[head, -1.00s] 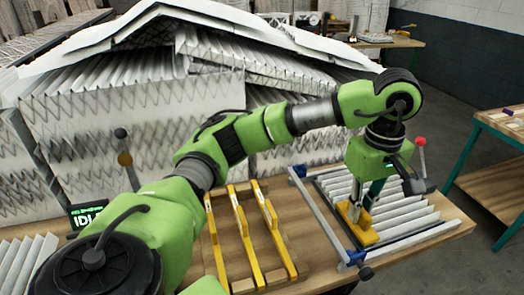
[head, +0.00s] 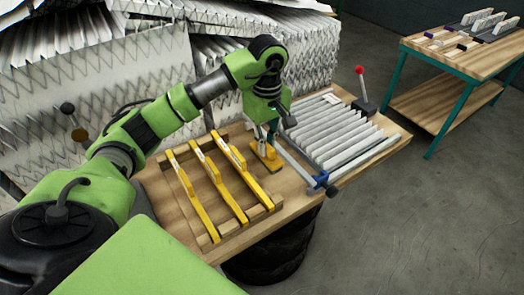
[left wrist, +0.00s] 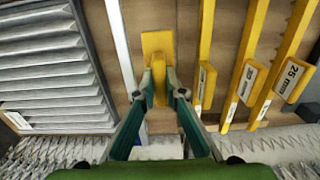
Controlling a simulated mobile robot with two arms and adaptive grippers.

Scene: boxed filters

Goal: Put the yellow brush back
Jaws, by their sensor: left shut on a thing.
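The yellow brush (head: 266,160) hangs below my left gripper (head: 266,137), between the pleated filter and the wooden rack. In the left wrist view, the green fingers of the left gripper (left wrist: 160,85) are shut on the brush's upright part, and its flat yellow block (left wrist: 157,44) shows beyond the fingertips. I cannot tell whether the brush touches the table. The wooden rack (head: 209,243) holds three long yellow tools (head: 218,183), which also show in the left wrist view (left wrist: 244,70) with numbered labels. My right gripper is not in view.
A pleated filter (head: 345,133) lies right of the brush, with a metal bar and a blue clamp (head: 318,182) at its edge. A red-knobbed lever (head: 361,88) stands behind it. Stacked filters (head: 70,90) fill the back left. A second table (head: 470,60) stands at right.

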